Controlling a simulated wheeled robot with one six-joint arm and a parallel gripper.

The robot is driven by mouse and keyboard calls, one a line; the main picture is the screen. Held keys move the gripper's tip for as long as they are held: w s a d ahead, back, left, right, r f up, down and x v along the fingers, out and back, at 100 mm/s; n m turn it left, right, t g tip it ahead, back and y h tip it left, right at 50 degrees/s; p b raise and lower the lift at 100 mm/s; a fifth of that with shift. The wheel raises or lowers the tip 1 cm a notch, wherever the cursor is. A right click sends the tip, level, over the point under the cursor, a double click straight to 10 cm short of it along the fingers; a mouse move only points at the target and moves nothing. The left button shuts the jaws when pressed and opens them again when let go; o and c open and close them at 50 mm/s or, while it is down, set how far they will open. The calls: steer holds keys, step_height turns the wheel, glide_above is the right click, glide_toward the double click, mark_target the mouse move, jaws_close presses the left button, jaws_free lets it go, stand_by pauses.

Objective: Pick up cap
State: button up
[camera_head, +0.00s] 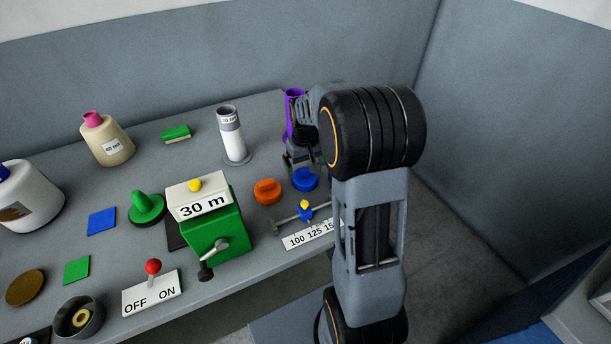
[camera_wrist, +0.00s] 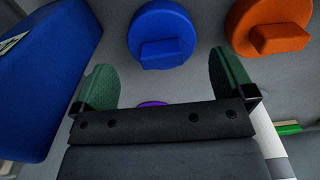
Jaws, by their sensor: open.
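A round blue cap (camera_head: 305,180) with a raised grip bar lies on the grey table, just in front of my gripper (camera_head: 303,150). In the wrist view the blue cap (camera_wrist: 162,35) sits beyond my fingertips, roughly centred between them. A similar orange cap (camera_head: 267,191) lies to its left; in the wrist view it is at the upper right (camera_wrist: 270,28). My gripper's green-padded fingers (camera_wrist: 165,82) are apart with no cap between them. A green knobbed piece (camera_head: 147,207) stands further left. My arm hides part of the table's right side.
A purple object (camera_head: 292,105) stands behind my gripper, and a grey-white tube (camera_head: 231,135) to its left. A slider with a scale (camera_head: 312,234) and a green "30 m" box (camera_head: 214,226) stand in front. A large blue body (camera_wrist: 45,75) fills the wrist view's left.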

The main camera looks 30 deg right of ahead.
mark_target(305, 169)
steer(key=shift+f, duration=2.35)
steer(key=c, duration=0.7)
steer(key=shift+c, duration=0.2)
steer(key=shift+r, duration=0.1)
